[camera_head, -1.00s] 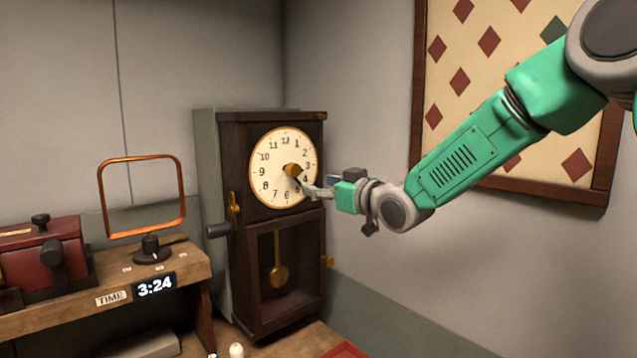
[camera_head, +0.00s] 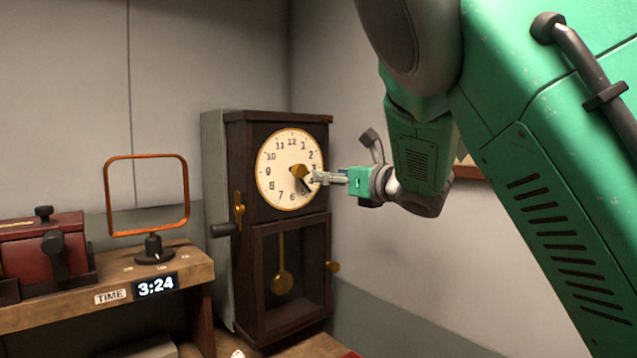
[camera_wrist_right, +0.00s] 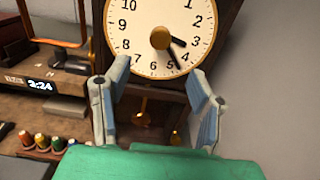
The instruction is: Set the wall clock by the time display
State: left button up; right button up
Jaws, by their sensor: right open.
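The wall clock (camera_head: 232,150) is a tall dark wooden case with a cream face (camera_head: 273,150) and a brass knob (camera_head: 299,171) at the centre of the hands. In the right wrist view, the shorter hand (camera_wrist_right: 179,43) points between 3 and 4, and the longer hand (camera_wrist_right: 174,58) points between 4 and 5. The time display (camera_head: 155,286) reads 3:24. My right gripper (camera_head: 318,178) is at the right side of the face, close to the knob. In the right wrist view its fingers (camera_wrist_right: 160,74) are apart, with nothing between them. My left gripper is out of view.
A wooden shelf (camera_head: 60,312) at left bears the display, a dark dial (camera_head: 154,252), an orange frame (camera_head: 147,195) and a red box (camera_head: 42,245). A pendulum (camera_head: 282,284) hangs behind the lower clock door. Several coloured spools (camera_wrist_right: 42,141) show in the right wrist view.

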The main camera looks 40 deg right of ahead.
aim_at(303, 172)
jog(key=shift+w+a+p, duration=0.15)
jog(key=shift+w+p, duration=1.4)
jog(key=shift+w, duration=0.8)
jog(key=shift+w+a+p, duration=0.1)
jog(key=shift+w+p, duration=1.4)
jog(key=shift+w, duration=0.8)
jog(key=shift+w+f, duration=0.1)
jog(key=shift+w+a+b, duration=0.1)
jog(key=shift+a+b, duration=0.05)
jog(key=shift+b, duration=0.35)
jog(key=shift+c, duration=0.5)
jog(key=c, duration=0.6)
jog(key=shift+c, duration=0.2)
jog(key=shift+m, duration=0.3)
